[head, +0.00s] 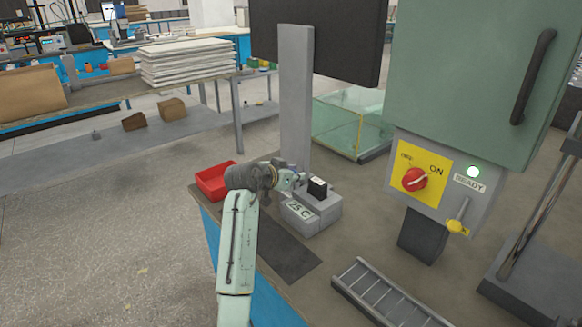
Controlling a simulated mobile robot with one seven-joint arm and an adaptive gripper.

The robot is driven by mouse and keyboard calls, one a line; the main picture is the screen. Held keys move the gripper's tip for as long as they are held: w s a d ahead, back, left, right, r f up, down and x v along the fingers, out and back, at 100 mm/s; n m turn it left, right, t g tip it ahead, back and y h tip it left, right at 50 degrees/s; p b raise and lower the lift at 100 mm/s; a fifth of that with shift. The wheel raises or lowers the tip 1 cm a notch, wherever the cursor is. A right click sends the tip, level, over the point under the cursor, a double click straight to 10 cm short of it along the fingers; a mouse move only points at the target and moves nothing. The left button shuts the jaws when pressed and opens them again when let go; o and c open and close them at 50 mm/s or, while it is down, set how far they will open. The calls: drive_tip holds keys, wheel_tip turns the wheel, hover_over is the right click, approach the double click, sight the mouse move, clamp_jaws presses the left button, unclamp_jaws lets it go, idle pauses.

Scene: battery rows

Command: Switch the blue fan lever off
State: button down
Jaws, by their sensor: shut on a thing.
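My gripper (300,181) is at the end of my arm, over the left side of a grey block (327,216) labelled "25 C". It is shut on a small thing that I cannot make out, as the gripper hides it. A black upright piece (317,188) stands on the block just right of my fingertips; I cannot tell whether they touch. I see no lever that is clearly blue and no fan. A lever with a yellow end (457,226) hangs at the lower right of the grey control panel (400,145), well right of my gripper.
A red tray (213,181) lies left of my gripper on the bench. A grey post (295,95) rises behind the block. A metal rack (385,297) lies in front.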

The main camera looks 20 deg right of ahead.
drive_tip(key=shift+w+d+g+y+p, duration=0.2)
drive_tip(key=shift+d+g+y+p, duration=0.25)
drive_tip(key=shift+y+p, duration=0.5)
drive_tip(key=c, duration=1.4)
unclamp_jaws()
drive_tip(key=v, duration=1.2)
